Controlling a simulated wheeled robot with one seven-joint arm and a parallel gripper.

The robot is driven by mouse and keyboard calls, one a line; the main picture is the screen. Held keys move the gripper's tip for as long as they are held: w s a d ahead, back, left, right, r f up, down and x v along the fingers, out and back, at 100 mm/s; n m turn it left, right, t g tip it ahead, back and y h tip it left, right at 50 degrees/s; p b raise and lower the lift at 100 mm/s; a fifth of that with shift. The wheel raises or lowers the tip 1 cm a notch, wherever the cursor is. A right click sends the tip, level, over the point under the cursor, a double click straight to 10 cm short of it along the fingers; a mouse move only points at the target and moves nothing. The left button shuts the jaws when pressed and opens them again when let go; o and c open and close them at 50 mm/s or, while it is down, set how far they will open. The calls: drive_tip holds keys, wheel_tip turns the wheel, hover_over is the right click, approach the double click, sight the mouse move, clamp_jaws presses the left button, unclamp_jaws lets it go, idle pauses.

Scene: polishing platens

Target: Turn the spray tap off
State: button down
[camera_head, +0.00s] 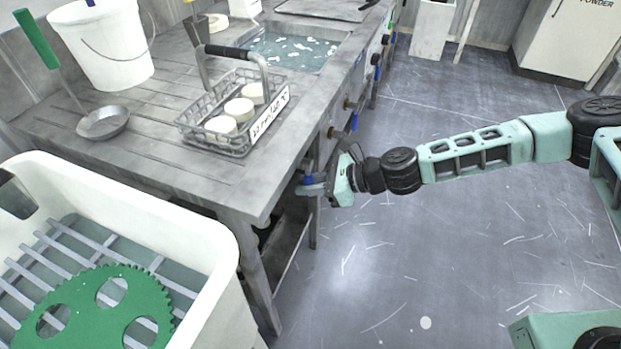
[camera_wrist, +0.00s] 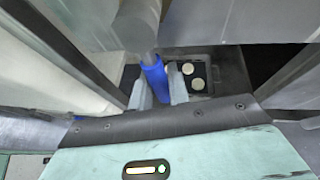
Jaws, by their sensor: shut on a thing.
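A tap with a blue lever (camera_wrist: 153,76) and a grey metal stem is at the front of the bench in the wrist view. My gripper (camera_wrist: 160,88) has its two fingers on either side of the blue lever, shut on it. In the head view the gripper (camera_head: 312,188) reaches the bench front from the right, and a bit of the blue lever (camera_head: 307,180) shows between its fingers. The rest of this tap is mostly hidden by the gripper and the bench edge. No label names the tap.
More taps, one with a blue lever (camera_head: 354,122), line the bench front further back. A wire basket (camera_head: 192,128) of white discs stands on the bench (camera_head: 190,185). A white crate (camera_head: 215,262) with a green gear is at lower left.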

drive_tip(key=shift+s, duration=0.15)
idle(0.4)
drive_tip(key=c, duration=1.3)
unclamp_jaws()
drive_tip(key=shift+a, duration=0.1)
drive_tip(key=v, duration=1.7)
drive_tip(key=shift+d+p, duration=0.25)
drive_tip(key=shift+p, duration=0.1)
